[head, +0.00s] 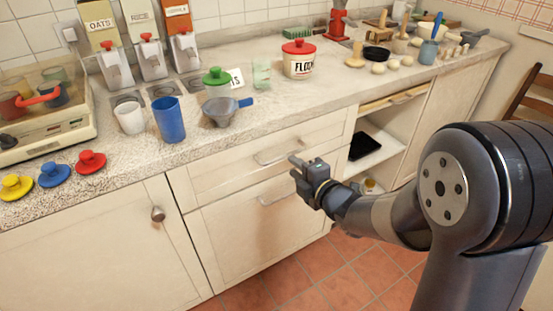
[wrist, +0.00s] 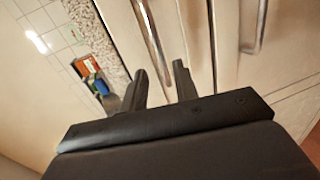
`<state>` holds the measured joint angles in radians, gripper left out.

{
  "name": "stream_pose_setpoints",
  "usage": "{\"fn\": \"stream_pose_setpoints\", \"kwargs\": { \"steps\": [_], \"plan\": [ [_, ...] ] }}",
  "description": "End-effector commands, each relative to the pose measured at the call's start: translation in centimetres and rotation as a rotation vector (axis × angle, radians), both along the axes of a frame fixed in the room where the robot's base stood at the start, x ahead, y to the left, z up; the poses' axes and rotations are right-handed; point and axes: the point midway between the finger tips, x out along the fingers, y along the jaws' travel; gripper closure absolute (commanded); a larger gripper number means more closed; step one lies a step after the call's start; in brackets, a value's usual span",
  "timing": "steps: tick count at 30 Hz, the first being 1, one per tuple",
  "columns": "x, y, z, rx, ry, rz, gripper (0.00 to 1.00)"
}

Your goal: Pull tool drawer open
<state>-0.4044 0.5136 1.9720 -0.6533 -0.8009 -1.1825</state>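A white upper drawer (head: 225,176) with a metal bar handle (head: 277,154) sits just under the counter and looks shut. A second drawer front (head: 245,235) with its own handle (head: 280,194) is below it. No label tells which is the tool drawer. My gripper (head: 293,165) is in front of the upper drawer, near the right end of its handle. In the wrist view my gripper (wrist: 160,68) has its two fingers apart, with the near bar handle (wrist: 150,38) running toward the gap between them. I cannot tell if they touch it. The other handle (wrist: 256,28) shows at right.
The speckled counter (head: 140,200) above holds a blue cup (head: 168,119), a white cup (head: 129,117), a funnel (head: 222,110), a flour jar (head: 299,60) and several lids. An open shelf (head: 375,158) is to the right. Tiled floor (head: 300,285) lies in front.

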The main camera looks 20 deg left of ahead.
Motion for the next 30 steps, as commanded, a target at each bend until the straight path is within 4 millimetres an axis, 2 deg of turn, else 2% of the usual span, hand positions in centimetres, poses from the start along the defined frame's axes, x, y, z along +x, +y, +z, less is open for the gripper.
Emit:
{"fn": "stream_pose_setpoints", "kwargs": {
  "steps": [6, 12, 25, 30],
  "plan": [
    [2.7, 3.2, -0.9, 0.001, 0.001, 0.001, 0.71],
    [4.3, 5.0, -1.4, 0.001, 0.001, -0.001, 0.71],
    [4.8, 5.6, -1.5, 0.001, 0.003, -0.003, 0.72],
    [4.8, 5.6, -1.5, 0.001, 0.001, -0.002, 0.86]
  ]
}}
